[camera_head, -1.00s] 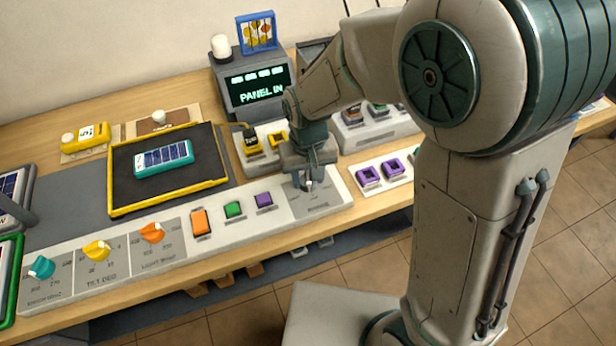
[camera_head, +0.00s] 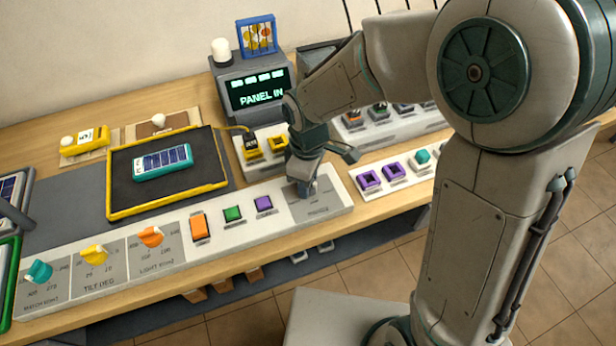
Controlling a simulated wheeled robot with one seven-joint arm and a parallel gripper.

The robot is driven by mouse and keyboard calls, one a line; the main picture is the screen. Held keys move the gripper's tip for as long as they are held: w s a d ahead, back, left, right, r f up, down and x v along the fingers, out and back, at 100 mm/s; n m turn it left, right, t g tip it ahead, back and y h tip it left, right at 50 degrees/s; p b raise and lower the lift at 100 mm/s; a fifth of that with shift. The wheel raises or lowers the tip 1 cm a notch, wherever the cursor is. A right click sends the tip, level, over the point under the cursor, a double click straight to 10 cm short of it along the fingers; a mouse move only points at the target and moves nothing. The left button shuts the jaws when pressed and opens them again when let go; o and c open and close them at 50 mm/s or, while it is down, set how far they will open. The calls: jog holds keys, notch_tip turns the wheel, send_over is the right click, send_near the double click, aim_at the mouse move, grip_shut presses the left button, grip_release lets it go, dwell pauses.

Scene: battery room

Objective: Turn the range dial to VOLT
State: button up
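A long white control panel (camera_head: 100,292) runs along the front of the bench. Its right end has a grey labelled plate (camera_head: 322,206), where a small grey-blue knob-like part (camera_head: 306,189) shows just below my gripper (camera_head: 312,178). I cannot tell whether this part is the range dial or a fingertip. The lettering on the plate is too small to read, so VOLT cannot be made out. My gripper points down at the plate, with one dark part sticking out to the right. Its fingertips are largely hidden, and a grip on the dial cannot be confirmed.
Left along the panel are teal (camera_head: 39,270), yellow (camera_head: 94,254) and orange (camera_head: 151,237) dials, an orange switch (camera_head: 199,228), and green (camera_head: 233,214) and purple (camera_head: 264,204) buttons. A solar panel (camera_head: 162,162) lies on a yellow-rimmed tray (camera_head: 113,179). A screen (camera_head: 258,92) reads PANEL IN.

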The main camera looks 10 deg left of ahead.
jog(key=shift+n+p, duration=0.55)
jog(key=shift+n, duration=1.35)
jog(key=o, duration=1)
notch_tip(320, 180, up, 14)
jog(key=shift+f, duration=0.1)
